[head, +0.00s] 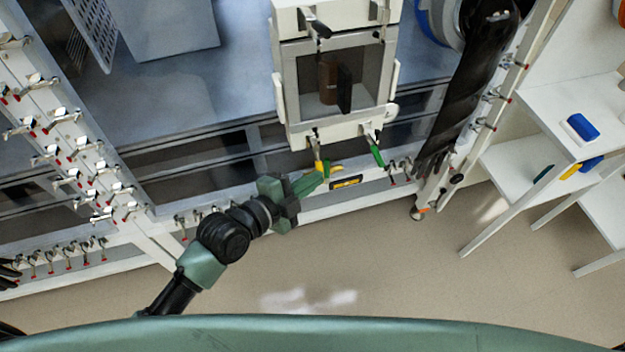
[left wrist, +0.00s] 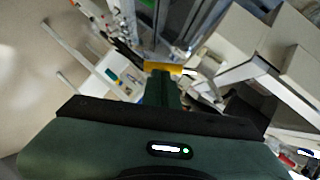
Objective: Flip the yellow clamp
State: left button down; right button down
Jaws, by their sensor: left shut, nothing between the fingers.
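The yellow clamp (head: 319,165) sits at the lower front edge of the white-framed box door, left of a green-handled clamp (head: 377,154). My left gripper (head: 325,174) reaches up from the lower left, with its green fingers shut and empty. The fingertips are right at the yellow clamp and overlap part of it; I cannot tell whether they touch. In the left wrist view the yellow clamp (left wrist: 168,68) lies just beyond the shut fingertips (left wrist: 163,78). My right gripper is not in view.
The box door (head: 285,95) has a dark window with a brown bottle (head: 327,80) behind it. A black glove (head: 455,100) hangs at the right. Rows of toggle clamps (head: 65,120) line the left frame. White shelves (head: 520,165) stand at the right. The floor in front is clear.

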pick_arm(q)
jog(key=shift+f, duration=0.15)
jog(key=f+m+t+b, duration=0.1)
jog(key=b, duration=0.1)
jog(key=w+m+t+b, duration=0.1)
jog(key=b, duration=0.2)
jog(key=shift+w+a+f+m, duration=0.25)
jog(key=shift+f+m, duration=0.05)
jog(key=shift+f, duration=0.1)
jog(key=shift+w, duration=0.15)
dwell(0.3)
dwell(0.3)
